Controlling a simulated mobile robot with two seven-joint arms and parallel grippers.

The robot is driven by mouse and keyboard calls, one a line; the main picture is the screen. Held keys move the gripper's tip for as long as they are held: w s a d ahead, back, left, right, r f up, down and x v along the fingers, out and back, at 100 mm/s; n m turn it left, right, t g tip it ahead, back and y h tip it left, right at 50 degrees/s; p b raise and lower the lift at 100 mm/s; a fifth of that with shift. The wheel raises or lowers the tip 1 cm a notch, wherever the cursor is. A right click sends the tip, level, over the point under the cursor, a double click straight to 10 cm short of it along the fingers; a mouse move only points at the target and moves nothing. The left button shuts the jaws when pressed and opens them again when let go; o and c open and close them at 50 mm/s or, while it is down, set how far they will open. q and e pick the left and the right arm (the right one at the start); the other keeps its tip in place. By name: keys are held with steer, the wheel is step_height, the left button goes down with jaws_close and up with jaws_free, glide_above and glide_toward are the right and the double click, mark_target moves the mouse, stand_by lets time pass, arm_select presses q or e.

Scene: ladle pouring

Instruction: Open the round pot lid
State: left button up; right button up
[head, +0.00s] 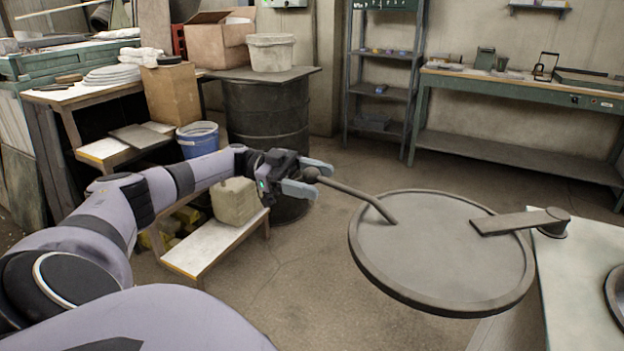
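The round pot lid (440,260) is a flat grey disc with a raised rim, at the right of the head view. A flat arm (515,221) joins it to a pivot at the edge of a pale counter. The lid reaches out left past that counter, over the floor. A rod handle (358,194) rises from its left part and ends in a ball knob. My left gripper (312,180) has its two fingers on either side of the knob and seems closed on it. My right gripper is not in view.
The pale counter (575,290) at the right has a dark round rim (616,296) cut by the picture edge. A black drum (268,115) and a low bench (215,250) stand behind my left arm. Open floor (290,285) lies left of the lid.

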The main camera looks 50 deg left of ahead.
arm_select(q)
steer(key=b+v, duration=0.2)
steer(key=v, duration=0.5)
stand_by(0.4)
steer(key=shift+a, duration=0.1)
stand_by(0.4)
